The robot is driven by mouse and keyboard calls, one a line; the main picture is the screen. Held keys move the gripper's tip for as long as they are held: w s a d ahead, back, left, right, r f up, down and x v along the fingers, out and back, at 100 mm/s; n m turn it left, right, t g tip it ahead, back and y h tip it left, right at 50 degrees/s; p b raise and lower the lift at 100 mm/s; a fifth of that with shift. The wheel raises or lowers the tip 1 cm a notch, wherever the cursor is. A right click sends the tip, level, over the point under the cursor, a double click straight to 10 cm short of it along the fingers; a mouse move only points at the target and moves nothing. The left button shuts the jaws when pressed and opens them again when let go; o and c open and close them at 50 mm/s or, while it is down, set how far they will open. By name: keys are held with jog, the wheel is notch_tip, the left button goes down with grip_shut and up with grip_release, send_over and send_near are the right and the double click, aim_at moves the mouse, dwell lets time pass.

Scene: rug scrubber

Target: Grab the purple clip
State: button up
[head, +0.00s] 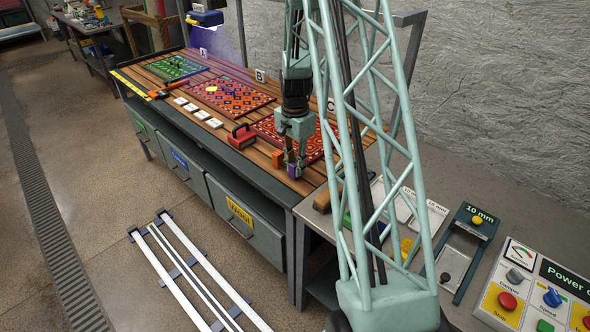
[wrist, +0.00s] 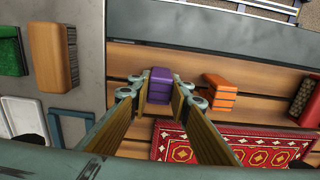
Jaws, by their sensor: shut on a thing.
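The purple clip (wrist: 160,84) is a small block between the fingertips of my gripper (wrist: 158,92) in the wrist view. My gripper is shut on it, with one finger on each side. In the head view the purple clip (head: 293,171) shows small at the tips of my gripper (head: 294,163), over the front right part of the wooden table. I cannot tell whether the clip still touches the planks. An orange clip (wrist: 219,94) lies on the planks to the right of it in the wrist view.
A red patterned rug (wrist: 235,148) lies close to my gripper. A red brush-like block (head: 242,136) sits on the table's front edge. A wooden-backed brush (wrist: 54,54) and a green block (wrist: 10,52) lie on the grey side bench. A control panel (head: 540,290) stands at the lower right.

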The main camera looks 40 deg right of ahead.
jog(key=shift+r, duration=0.2)
jog(key=shift+r, duration=1.5)
jog(key=shift+s+r, duration=0.1)
jog(key=shift+r, duration=0.05)
jog(key=s+a+r, duration=0.1)
jog(key=s+a, duration=0.8)
jog(key=s, duration=0.3)
jog(key=shift+s+a+r, duration=0.2)
jog(key=shift+a, duration=0.2)
